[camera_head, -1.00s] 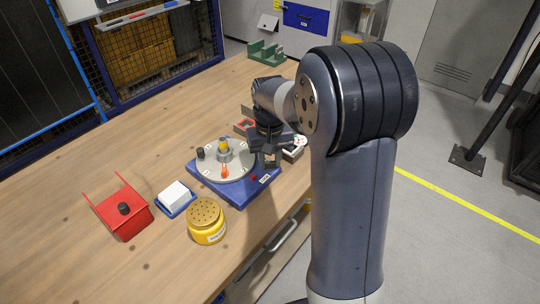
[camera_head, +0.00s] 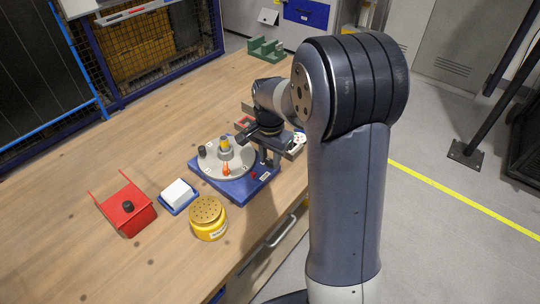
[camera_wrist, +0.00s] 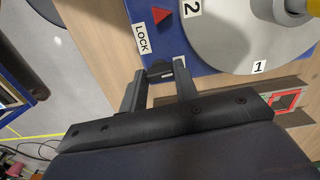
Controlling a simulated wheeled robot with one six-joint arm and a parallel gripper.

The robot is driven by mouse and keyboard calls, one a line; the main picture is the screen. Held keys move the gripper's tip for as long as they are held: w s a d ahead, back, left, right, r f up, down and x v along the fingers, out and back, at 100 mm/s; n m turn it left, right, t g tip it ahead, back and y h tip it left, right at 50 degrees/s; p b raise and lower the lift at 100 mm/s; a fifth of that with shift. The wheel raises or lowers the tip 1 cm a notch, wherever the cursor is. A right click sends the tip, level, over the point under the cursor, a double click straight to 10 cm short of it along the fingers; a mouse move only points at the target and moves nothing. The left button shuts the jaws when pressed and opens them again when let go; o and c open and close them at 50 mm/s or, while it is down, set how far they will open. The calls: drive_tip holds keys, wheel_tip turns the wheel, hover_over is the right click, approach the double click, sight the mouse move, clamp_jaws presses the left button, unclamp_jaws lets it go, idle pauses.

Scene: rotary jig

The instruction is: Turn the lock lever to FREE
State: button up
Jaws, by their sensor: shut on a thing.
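The rotary jig has a blue base (camera_head: 240,196) and a round grey plate (camera_head: 237,168) with a yellow-topped hub (camera_head: 225,144). In the wrist view the plate (camera_wrist: 236,50) carries the numbers 1 and 2. The LOCK label (camera_wrist: 142,38) and a red triangle (camera_wrist: 162,14) are on the base's corner. My gripper (camera_wrist: 159,78) is shut on the dark lock lever (camera_wrist: 158,68) at the base's edge, beside the LOCK label. The head view shows my gripper (camera_head: 268,158) at the base's right side; the lever is hidden there. No FREE label is readable.
On the bench, a red open box (camera_head: 128,218), a white block in a blue tray (camera_head: 178,194) and a yellow perforated-lid jar (camera_head: 208,220) stand left of and in front of the jig. A green rack (camera_head: 266,50) stands far back. The bench's left part is clear.

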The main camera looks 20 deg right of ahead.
sight(270, 160)
drive_tip(key=shift+m, duration=0.6)
drive_tip(key=o, duration=1)
wheel_tip(270, 160, up, 11)
drive_tip(key=shift+f, duration=0.1)
wheel_tip(270, 160, down, 11)
drive_tip(key=shift+r, duration=0.1)
idle(0.6)
